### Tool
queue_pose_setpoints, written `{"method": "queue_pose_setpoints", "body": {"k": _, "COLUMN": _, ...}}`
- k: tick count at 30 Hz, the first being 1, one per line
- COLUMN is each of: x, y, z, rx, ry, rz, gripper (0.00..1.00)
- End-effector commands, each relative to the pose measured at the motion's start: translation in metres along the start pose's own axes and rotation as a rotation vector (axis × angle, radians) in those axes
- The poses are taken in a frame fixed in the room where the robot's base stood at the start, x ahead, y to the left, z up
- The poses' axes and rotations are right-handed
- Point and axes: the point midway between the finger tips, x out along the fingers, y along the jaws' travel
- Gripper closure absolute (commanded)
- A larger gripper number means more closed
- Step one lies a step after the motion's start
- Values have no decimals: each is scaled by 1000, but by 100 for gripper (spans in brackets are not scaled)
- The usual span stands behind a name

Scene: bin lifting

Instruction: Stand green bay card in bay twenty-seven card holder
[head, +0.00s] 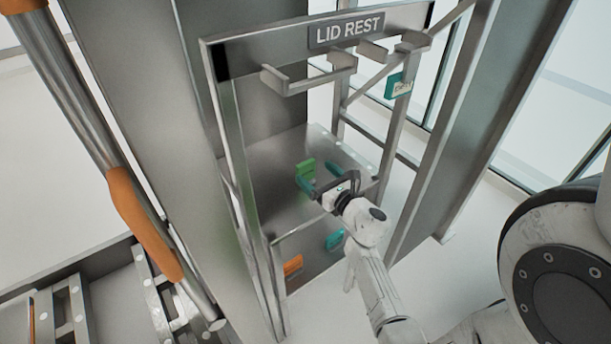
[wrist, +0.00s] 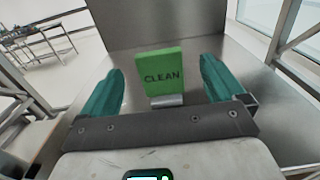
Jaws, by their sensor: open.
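The green card (wrist: 160,66), marked CLEAN, stands upright on the metal shelf in the wrist view. Its foot is at a small metal holder (wrist: 167,100); no bay number is readable on it. The green card (head: 306,168) also shows in the head view, just beyond my gripper. My gripper (head: 322,184) is open, with its teal fingers spread. In the wrist view the fingers of my gripper (wrist: 161,75) lie left and right of the card, with a gap on each side. Neither finger appears to touch it.
The shelf (head: 275,205) lies inside a metal frame under a LID REST sign (head: 347,30) with hooks. An orange tag (head: 292,265) and a teal tag (head: 335,240) are on the shelf's front. Another teal tag (head: 397,86) hangs at the right post. Posts flank the shelf.

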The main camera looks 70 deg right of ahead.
Motion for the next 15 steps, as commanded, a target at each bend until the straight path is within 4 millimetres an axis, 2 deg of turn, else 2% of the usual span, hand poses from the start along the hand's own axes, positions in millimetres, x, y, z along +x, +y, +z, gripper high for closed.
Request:
{"method": "queue_pose_setpoints", "body": {"k": 5, "x": 13, "y": 0, "z": 1, "rx": 0, "ry": 1, "rz": 0, "gripper": 4}}
{"method": "queue_pose_setpoints", "body": {"k": 12, "x": 46, "y": 2, "z": 0, "rx": 1, "ry": 0, "rz": 0, "gripper": 4}}
{"method": "queue_pose_setpoints", "body": {"k": 15, "x": 55, "y": 2, "z": -1, "rx": 2, "ry": 0, "rz": 0, "gripper": 4}}
